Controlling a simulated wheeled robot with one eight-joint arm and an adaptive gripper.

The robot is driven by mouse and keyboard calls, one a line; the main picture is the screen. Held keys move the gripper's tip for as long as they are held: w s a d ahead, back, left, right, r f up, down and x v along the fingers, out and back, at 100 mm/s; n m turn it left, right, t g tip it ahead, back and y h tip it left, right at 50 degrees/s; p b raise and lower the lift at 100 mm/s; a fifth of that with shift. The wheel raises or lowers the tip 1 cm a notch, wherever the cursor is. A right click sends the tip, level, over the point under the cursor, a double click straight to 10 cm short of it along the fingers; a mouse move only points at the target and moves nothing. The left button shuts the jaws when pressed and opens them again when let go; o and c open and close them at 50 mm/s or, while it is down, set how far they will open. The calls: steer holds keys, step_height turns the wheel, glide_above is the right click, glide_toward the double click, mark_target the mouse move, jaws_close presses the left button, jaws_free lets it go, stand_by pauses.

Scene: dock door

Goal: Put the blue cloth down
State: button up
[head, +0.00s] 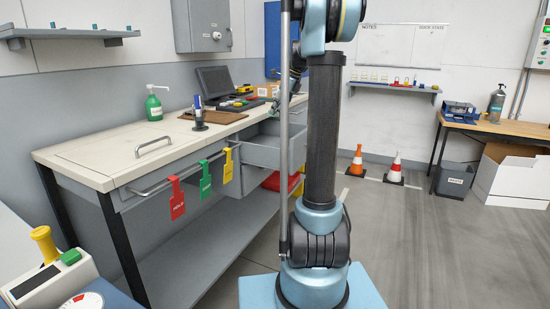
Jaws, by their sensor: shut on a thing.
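I cannot make out a blue cloth in the head view. My arm rises through the middle of the picture, and its upper part runs out of the top edge. I cannot make out my gripper's fingertips. A small dark jointed shape (297,66) shows between the thin grey pole and my arm, above the bench. It is mostly hidden, and I cannot tell what it is. The long workbench (90,162) stands at the left, with bare top at its near end.
On the bench are a green bottle (153,104), a dark blue-topped object (198,112) and a laptop (216,82). Red (177,199), green and yellow tags hang from the front rail. A drawer (262,152) stands open.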

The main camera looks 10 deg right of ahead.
steer(key=shift+m, duration=0.4)
steer(key=shift+s+a+f, duration=0.1)
steer(key=shift+a+f, duration=0.15)
steer(key=shift+f, duration=2.75)
steer(key=shift+s+a+f, duration=0.1)
steer(key=shift+a+f, duration=0.15)
steer(key=shift+f, duration=2.75)
steer(key=shift+s+a+f, duration=0.1)
steer(key=shift+a+f, duration=0.15)
steer(key=shift+f, duration=2.75)
steer(key=o, duration=1.1)
steer(key=shift+c, duration=0.2)
steer(key=v, duration=1.2)
steer(key=shift+s+a+r, duration=0.1)
steer(key=shift+s+a, duration=0.05)
steer(key=shift+a, duration=0.05)
